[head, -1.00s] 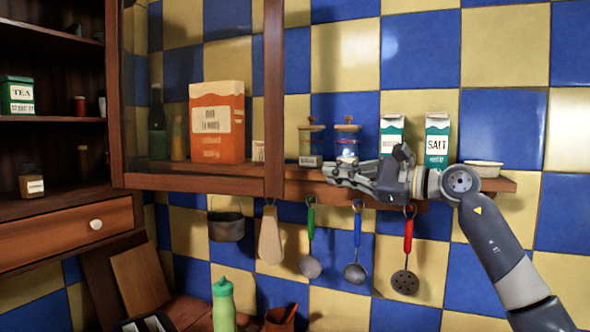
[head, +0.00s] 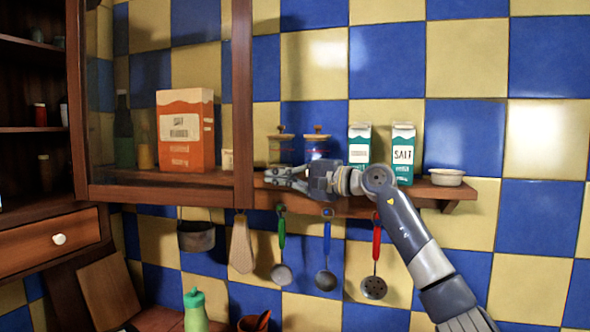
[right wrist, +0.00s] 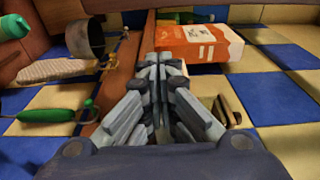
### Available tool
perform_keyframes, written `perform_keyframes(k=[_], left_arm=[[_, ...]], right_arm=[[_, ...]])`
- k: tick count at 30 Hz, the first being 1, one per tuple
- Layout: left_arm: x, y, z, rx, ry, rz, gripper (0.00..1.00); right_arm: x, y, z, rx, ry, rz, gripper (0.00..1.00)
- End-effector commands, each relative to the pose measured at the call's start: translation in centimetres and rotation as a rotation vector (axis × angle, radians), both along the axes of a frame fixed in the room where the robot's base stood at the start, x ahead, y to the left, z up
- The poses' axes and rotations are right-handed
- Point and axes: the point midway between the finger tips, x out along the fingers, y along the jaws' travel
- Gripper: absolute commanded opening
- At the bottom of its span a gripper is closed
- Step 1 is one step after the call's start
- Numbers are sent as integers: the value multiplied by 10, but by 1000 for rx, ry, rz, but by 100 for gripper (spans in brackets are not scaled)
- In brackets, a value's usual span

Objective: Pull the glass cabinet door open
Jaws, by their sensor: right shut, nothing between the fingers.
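The glass cabinet door has a dark wooden frame, and its right upright (head: 242,110) and bottom rail (head: 165,193) show in the head view. Through its pane an orange box (head: 185,130) shows, and the door looks shut. My right gripper (head: 270,176) is just right of the upright's lower end, in front of the shelf edge. Its fingers are shut and empty, pointing left. In the right wrist view, the closed fingertips (right wrist: 160,62) are beside a wooden strip, with the orange box (right wrist: 198,42) beyond. I cannot tell whether they touch the frame. My left gripper is out of view.
The open shelf (head: 425,188) right of the door holds jars (head: 318,146), a salt carton (head: 403,155) and a small bowl (head: 446,177). A pan (head: 196,236) and several utensils hang below. A green bottle (head: 195,310) stands lower. A drawer (head: 50,243) is at left.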

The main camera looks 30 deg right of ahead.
Motion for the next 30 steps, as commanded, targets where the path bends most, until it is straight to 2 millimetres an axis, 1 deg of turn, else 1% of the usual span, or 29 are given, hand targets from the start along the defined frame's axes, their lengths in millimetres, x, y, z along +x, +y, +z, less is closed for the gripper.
perform_keyframes(k=[1, 4, 5, 7, 15, 21, 30], left_arm=[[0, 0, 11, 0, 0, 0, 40], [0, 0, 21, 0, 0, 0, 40], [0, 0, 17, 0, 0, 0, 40], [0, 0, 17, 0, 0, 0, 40], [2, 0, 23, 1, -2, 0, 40], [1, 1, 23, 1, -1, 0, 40], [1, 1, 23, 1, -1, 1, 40]], right_arm=[[10, 7, 6, 2, 1, 3, 0], [30, 18, 6, 3, 1, 3, 0], [23, 17, 2, -3, -1, -2, 0], [16, 22, 0, -4, -1, -1, 0], [0, 36, 0, 0, 1, -2, 0], [-4, 40, 0, 1, 0, -1, 0], [-5, 40, 0, 1, 0, -1, 0]])
